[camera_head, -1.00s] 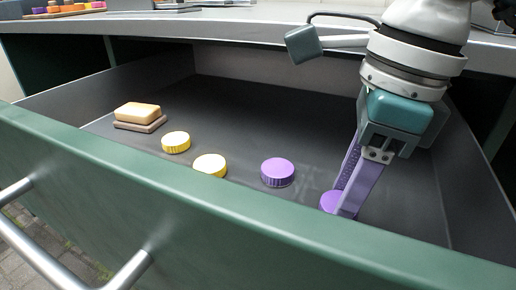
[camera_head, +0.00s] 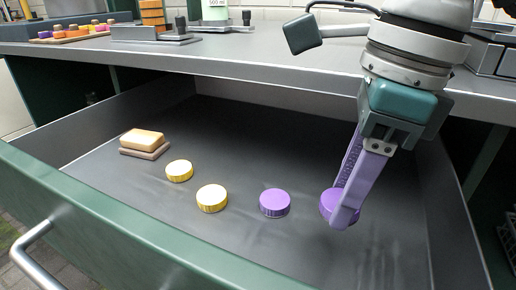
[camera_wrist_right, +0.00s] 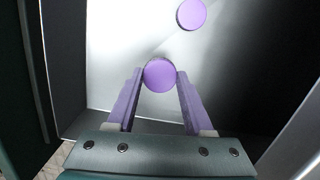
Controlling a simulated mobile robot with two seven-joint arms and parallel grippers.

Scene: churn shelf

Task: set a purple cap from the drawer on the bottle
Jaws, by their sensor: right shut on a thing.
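My right gripper (camera_head: 345,205) is shut on a purple cap (camera_head: 328,204) inside the open drawer. In the right wrist view the held cap (camera_wrist_right: 159,74) sits between the two purple fingertips. A second purple cap (camera_head: 274,203) lies on the drawer floor to the left of the gripper; it also shows in the right wrist view (camera_wrist_right: 191,14). On the counter at the top stands a pale bottle with a green label (camera_head: 215,10), its top cut off by the picture's edge. My left gripper is not in view.
Two yellow caps (camera_head: 212,198) and a sponge on a brown block (camera_head: 143,141) lie left in the drawer (camera_head: 110,200). The drawer's green front is nearest me; the counter edge (camera_head: 250,62) overhangs its back. A tray of small coloured pieces (camera_head: 70,34) and a grey fixture (camera_head: 150,34) stand on the counter.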

